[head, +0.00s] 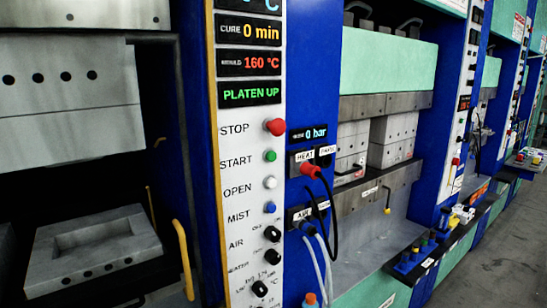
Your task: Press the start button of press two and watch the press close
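A white control panel (246,200) stands upright in the middle. Its green button (270,156) sits beside the word START, below the red STOP button (276,127) and above a white OPEN button (270,182). The lit display (249,94) reads PLATEN UP. Left of the panel is an open press: its upper mould block (68,100) hangs apart from the lower mould block (88,250). No press number is legible, so I cannot tell which one is press two. Neither of my grippers is in view.
A yellow handle (183,260) juts out left of the panel. Hoses and cables hang from sockets (312,165) to its right. Another press with grey mould blocks (392,138) and a ledge of small fittings (412,258) stands further right. Grey floor (500,250) is clear at right.

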